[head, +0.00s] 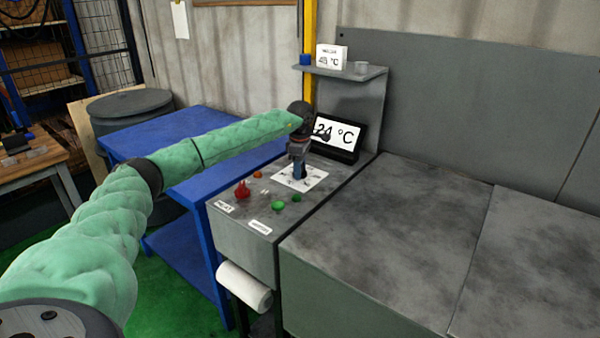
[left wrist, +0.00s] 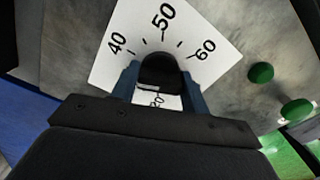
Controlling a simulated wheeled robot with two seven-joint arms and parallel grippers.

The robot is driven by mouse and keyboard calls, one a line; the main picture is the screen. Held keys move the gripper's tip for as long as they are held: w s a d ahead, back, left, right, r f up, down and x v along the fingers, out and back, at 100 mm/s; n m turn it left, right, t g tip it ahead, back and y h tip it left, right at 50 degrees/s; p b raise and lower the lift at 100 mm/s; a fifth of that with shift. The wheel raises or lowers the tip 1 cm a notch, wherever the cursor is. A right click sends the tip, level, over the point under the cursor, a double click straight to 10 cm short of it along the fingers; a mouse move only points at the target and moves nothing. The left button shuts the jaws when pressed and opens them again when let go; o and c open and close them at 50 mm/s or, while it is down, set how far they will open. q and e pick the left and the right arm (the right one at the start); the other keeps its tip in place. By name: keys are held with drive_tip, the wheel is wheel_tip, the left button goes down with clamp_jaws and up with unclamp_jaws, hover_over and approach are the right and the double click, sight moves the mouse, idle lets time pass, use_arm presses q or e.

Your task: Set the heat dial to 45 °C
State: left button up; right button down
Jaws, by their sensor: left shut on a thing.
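The heat dial is a black round knob (left wrist: 160,70) on a white scale card (left wrist: 118,55), which reads 40, 50 and 60 around its far side in the left wrist view. Another number near the fingers is partly covered. My left gripper (left wrist: 160,84) is shut on the knob, with one blue finger on each side. In the head view my left gripper (head: 299,174) points down onto the white card (head: 318,177) and hides the knob. A display (head: 340,134) behind it reads about 24 °C, its left edge partly covered. I cannot tell where the knob's pointer aims.
The grey control panel also bears a red knob (head: 242,190), green buttons (head: 278,205) and an orange lamp (head: 258,175). A shelf (head: 345,71) with a small sign (head: 331,57) stands behind. A blue table (head: 185,125) is left; a broad grey surface (head: 390,225) is right.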

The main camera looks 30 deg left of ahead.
use_arm(q)
drive_tip(key=m+b, duration=0.1)
drive_tip(key=m, duration=0.2)
drive_tip(key=shift+m, duration=0.4)
drive_tip(key=m+b, duration=0.1)
drive_tip(key=m, duration=0.1)
drive_tip(key=shift+m, duration=0.3)
drive_tip(key=shift+m+b, duration=0.65)
drive_tip(key=shift+m, duration=1.15)
use_arm(e)
drive_tip(key=w+a+f+t+y, duration=0.1)
drive_tip(key=a+f, duration=0.4)
drive_tip(key=shift+w, duration=0.25)
use_arm(q)
drive_tip(key=shift+r, duration=0.1)
use_arm(e)
drive_tip(key=shift+f, duration=0.6)
drive_tip(key=shift+r, duration=0.1)
use_arm(q)
drive_tip(key=o, duration=0.9)
drive_tip(key=shift+o, duration=0.2)
use_arm(e)
drive_tip(key=shift+w+r, duration=0.15)
drive_tip(key=shift+r, duration=0.05)
